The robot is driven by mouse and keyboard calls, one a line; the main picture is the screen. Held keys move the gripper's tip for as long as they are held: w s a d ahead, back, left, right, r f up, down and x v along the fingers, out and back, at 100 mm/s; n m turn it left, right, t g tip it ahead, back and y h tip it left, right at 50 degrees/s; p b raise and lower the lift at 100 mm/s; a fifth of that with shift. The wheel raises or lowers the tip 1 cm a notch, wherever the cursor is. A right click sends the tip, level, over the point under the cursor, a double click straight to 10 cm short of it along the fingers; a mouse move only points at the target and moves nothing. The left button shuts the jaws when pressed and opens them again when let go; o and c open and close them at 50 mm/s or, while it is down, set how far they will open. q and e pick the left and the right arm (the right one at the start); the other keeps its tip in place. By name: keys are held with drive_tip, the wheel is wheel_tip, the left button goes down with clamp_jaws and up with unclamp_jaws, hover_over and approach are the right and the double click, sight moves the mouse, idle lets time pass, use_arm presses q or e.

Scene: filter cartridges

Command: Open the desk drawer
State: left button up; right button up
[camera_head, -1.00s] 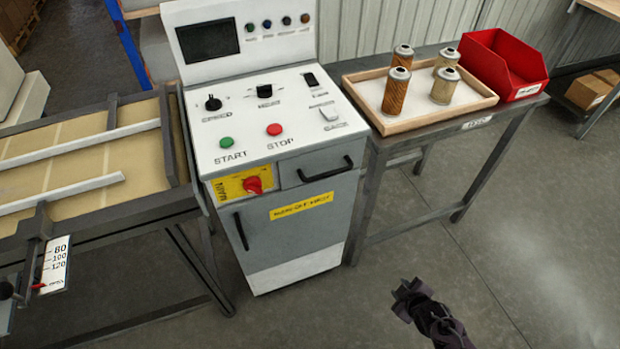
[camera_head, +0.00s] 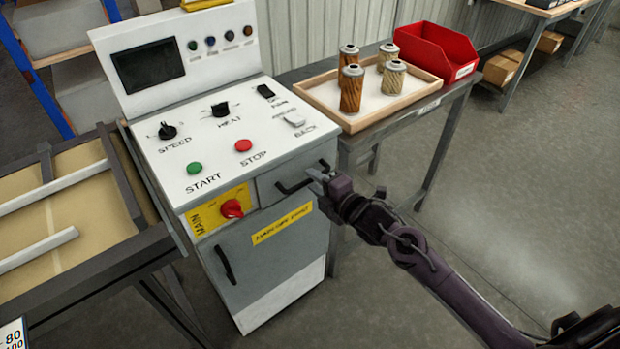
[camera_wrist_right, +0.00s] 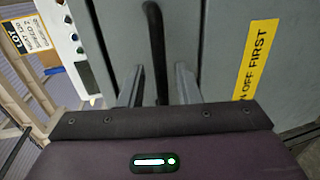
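The grey drawer (camera_head: 268,193) is at the upper right of the machine's front and looks shut. Its black bar handle (camera_head: 290,189) shows in the head view, its right end partly hidden by my right gripper (camera_head: 318,180). In the right wrist view, the handle (camera_wrist_right: 156,45) runs between the two fingers of the gripper (camera_wrist_right: 158,85). The fingers stand apart with a gap on each side of the bar, and I see no grip on it. My left gripper is not in view.
The yellow MAIN panel with its red knob (camera_head: 232,209) is left of the drawer. A lower door with a black handle (camera_head: 226,264) is below. The wooden tray (camera_head: 349,124) with filter cartridges and a red bin (camera_head: 437,52) stand on the side table. Floor at right is clear.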

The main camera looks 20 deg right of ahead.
drive_tip(key=shift+x, duration=1.15)
clamp_jaws()
